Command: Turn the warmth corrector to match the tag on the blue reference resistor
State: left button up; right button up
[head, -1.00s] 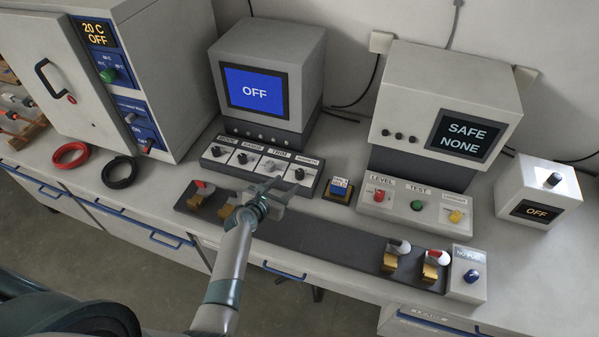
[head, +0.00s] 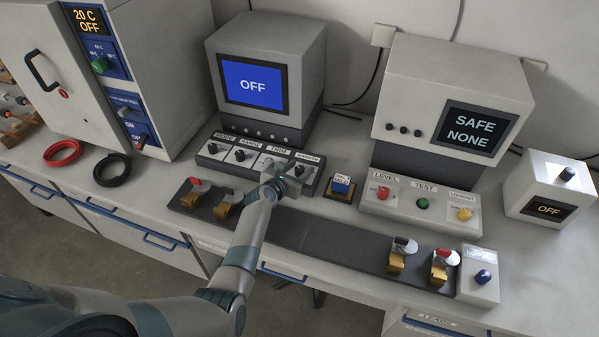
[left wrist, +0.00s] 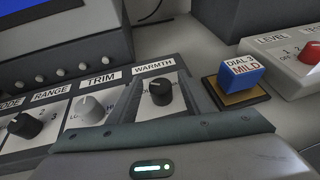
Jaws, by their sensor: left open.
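The warmth corrector is a black knob (left wrist: 160,91) on a pale plate labelled WARMTH, at the right end of a row of knobs. It also shows in the head view (head: 300,171). Its pointer mark is too small to read. The blue reference resistor (left wrist: 241,77) sits on a dark and gold base to the right of the knob row; its tag reads DIAL 3 MILD. It also shows in the head view (head: 342,184). My left gripper (head: 286,170) is open over the right part of the knob row, close to the warmth knob. My right gripper is out of view.
The grey trim knob (left wrist: 89,109) is just left of the warmth knob. The monitor (head: 254,86) above the row reads OFF. A tester (head: 450,95) reading SAFE NONE stands at right. A dark strip (head: 320,238) with red and black clips lies in front.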

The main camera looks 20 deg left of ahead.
pick_arm(q)
jog(key=shift+c, duration=0.7)
jog(key=c, duration=0.9)
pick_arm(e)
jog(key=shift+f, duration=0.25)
